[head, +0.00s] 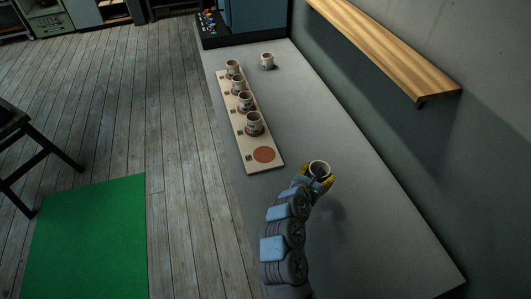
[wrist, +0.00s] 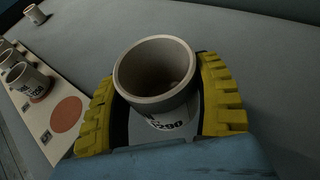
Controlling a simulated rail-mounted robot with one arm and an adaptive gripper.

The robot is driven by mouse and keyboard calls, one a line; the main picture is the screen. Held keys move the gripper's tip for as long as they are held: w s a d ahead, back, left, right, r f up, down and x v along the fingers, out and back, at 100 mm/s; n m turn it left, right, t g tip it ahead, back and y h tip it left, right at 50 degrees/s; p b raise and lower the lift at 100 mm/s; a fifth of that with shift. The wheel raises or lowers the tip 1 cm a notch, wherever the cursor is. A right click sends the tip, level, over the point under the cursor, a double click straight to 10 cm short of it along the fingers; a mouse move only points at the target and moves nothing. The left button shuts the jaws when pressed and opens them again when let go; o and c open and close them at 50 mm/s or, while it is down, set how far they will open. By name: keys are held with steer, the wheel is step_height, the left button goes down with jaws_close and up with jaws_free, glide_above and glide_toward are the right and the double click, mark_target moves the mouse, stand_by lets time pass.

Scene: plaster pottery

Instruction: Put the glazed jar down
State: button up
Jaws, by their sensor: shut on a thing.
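My gripper (head: 318,180) is shut on a pale jar (head: 319,167) with a dark, empty-looking inside. In the wrist view the yellow fingers close around both sides of the jar (wrist: 157,75), which stands upright and has dark printed marks on its lower side. The jar is over the grey tabletop, right of the board's near end. I cannot tell whether its base touches the table. The long pale board (head: 257,167) holds several similar jars on round reddish spots, and its nearest spot (head: 264,155) is bare. That bare spot also shows in the wrist view (wrist: 66,114).
Another jar (head: 267,60) stands alone at the table's far end, near a dark box with small coloured items (head: 208,22). A wooden shelf (head: 385,45) juts from the right wall.

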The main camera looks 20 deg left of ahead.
steer(key=s+a+r+p, duration=0.1)
steer(key=a+r+p, duration=0.15)
steer(key=a, duration=0.85)
steer(key=s+a+r+p, duration=0.1)
steer(key=s+a+r, duration=0.15)
steer(key=a, duration=0.75)
steer(key=w+f+b, duration=0.1)
steer(key=w+f, duration=0.1)
steer(key=w, duration=0.2)
steer(key=w+f+b, duration=0.2)
steer(key=w+f, duration=0.1)
steer(key=w, duration=0.2)
steer(key=w+f+b, duration=0.2)
steer(key=w+f, duration=0.1)
steer(key=w, duration=0.1)
steer(key=shift+w+a, duration=0.4)
steer(key=shift+w+f+b, duration=0.45)
steer(key=shift+f+b, duration=0.15)
steer(key=shift+b, duration=0.05)
steer(key=shift+f+b, duration=0.55)
steer(key=shift+f, duration=0.9)
steer(key=shift+f, duration=0.15)
steer(key=o, duration=1.3)
steer(key=shift+c, duration=0.2)
